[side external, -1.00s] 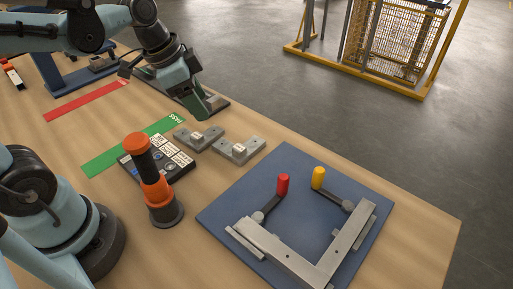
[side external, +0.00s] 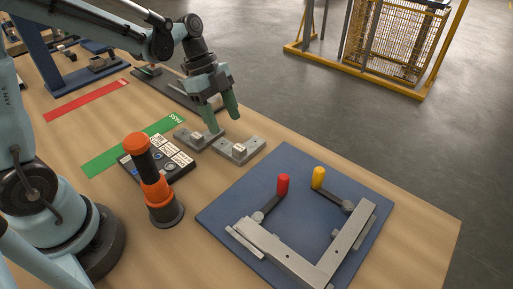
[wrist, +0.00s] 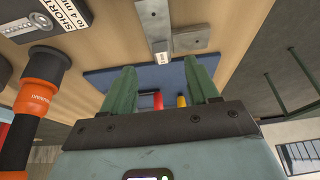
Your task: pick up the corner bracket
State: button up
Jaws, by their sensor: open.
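I cannot tell for certain which part is the corner bracket. Two grey metal blocks with small white tags, the left block (side external: 188,139) and the right block (side external: 252,147), lie side by side on the wooden table. My gripper (side external: 223,123) is open, its green fingers pointing down above these blocks, with nothing visible between them. In the wrist view my gripper (wrist: 160,82) also shows spread and empty, with the grey blocks (wrist: 155,15) beyond the fingertips.
A blue mat (side external: 225,205) carries a steel angle frame (side external: 285,252) with red (side external: 283,184) and yellow (side external: 318,177) clamp handles. An orange-black upright tool (side external: 155,185) stands beside a labelled black box (side external: 172,160). Green (side external: 110,155) and red (side external: 85,102) strips mark the table.

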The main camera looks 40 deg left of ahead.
jog(key=shift+x, duration=3.35)
jog(key=shift+d+r, duration=0.1)
jog(key=shift+d, duration=0.05)
grip_shut()
